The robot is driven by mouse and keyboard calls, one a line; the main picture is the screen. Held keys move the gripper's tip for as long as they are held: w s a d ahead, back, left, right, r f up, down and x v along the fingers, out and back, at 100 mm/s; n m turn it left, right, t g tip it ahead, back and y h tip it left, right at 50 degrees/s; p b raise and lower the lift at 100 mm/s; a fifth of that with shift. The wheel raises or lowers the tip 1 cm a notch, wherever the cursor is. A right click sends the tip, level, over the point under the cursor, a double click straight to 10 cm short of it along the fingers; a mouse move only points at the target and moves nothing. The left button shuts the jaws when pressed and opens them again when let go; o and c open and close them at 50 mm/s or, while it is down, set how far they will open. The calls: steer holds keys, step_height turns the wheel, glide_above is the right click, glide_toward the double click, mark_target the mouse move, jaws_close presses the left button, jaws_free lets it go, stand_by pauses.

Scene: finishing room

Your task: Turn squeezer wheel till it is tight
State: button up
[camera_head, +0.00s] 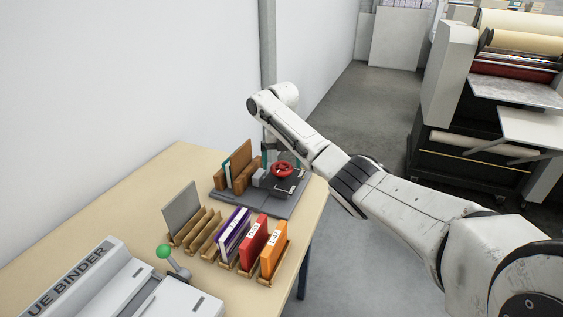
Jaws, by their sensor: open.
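The red squeezer wheel (283,169) sits on a dark press on a grey base plate (240,207) at the table's far right corner. Boards and a teal-edged book (232,170) stand upright in the press, left of the wheel. My arm reaches in from the right and bends down behind the wheel. My gripper (268,151) is small and partly hidden by the arm and press, just behind and left of the wheel. It is open. I cannot tell whether its fingers touch the wheel.
A wooden rack (205,232) with purple, red and orange books stands in front of the press. A glue binder (110,285) with a green-knobbed lever (165,252) fills the near left. A wall and pole (268,50) stand behind the table. Bare tabletop (115,190) lies left.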

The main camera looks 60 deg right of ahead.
steer(key=shift+f, duration=0.35)
steer(key=shift+c, duration=0.3)
steer(key=c, duration=0.9)
